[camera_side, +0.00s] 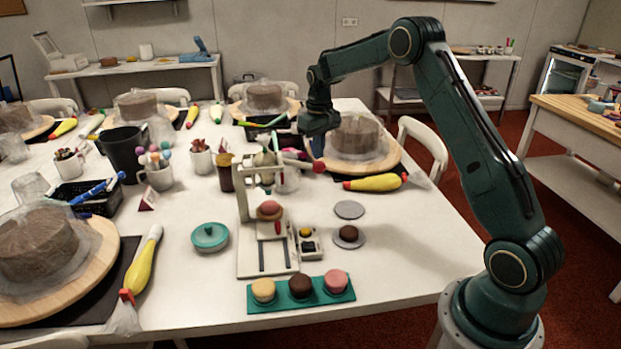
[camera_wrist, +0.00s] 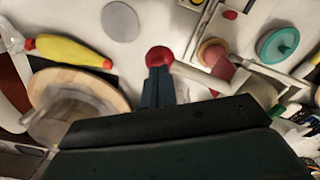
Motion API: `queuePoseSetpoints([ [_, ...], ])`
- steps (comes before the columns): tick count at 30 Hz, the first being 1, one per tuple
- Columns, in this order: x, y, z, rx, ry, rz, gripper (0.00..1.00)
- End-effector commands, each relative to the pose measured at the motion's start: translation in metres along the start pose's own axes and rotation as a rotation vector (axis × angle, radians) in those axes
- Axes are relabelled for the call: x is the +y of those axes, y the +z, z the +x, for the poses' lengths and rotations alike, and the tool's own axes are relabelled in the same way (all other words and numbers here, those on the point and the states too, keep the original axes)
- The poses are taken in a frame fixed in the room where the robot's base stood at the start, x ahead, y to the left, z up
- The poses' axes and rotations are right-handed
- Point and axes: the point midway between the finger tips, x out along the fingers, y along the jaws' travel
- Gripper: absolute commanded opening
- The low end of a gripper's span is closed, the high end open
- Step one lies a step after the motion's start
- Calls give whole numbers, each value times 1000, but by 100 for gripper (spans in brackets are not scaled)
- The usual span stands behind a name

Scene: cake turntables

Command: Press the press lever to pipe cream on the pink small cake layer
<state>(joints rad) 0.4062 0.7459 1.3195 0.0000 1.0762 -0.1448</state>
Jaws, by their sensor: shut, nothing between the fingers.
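The cream press (camera_side: 243,235) stands mid-table as a cream-coloured frame. The pink small cake layer (camera_side: 269,209) sits on its carriage under the upright part; it also shows in the wrist view (camera_wrist: 214,52). The press lever is a pale bar (camera_wrist: 200,78) ending in a red ball knob (camera_wrist: 159,56), which shows in the side view too (camera_side: 318,167). My gripper (camera_side: 315,150) is shut and empty, right above the knob in the side view. In the wrist view its fingertips (camera_wrist: 159,72) meet the knob's edge; whether they touch it I cannot tell.
A teal tray (camera_side: 346,297) with yellow, brown and pink cakes lies in front of the press. A bare grey disc (camera_side: 349,210) and a brown cake (camera_side: 348,233) are to its right. A wrapped cake (camera_side: 357,135) stands behind my gripper, near a yellow piping bag (camera_side: 375,183).

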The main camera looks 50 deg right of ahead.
Motion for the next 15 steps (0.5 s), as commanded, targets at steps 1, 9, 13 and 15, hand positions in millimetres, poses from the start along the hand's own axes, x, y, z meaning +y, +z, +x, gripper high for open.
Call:
queuePoseSetpoints([
  [1, 0, 0, 0, 0, 0, 0, 0],
  [9, 0, 0, 0, 0, 0, 0, 0],
  [13, 0, 0, 2, 0, 0, 0, 0],
  [15, 0, 0, 4, 0, 0, 0, 0],
])
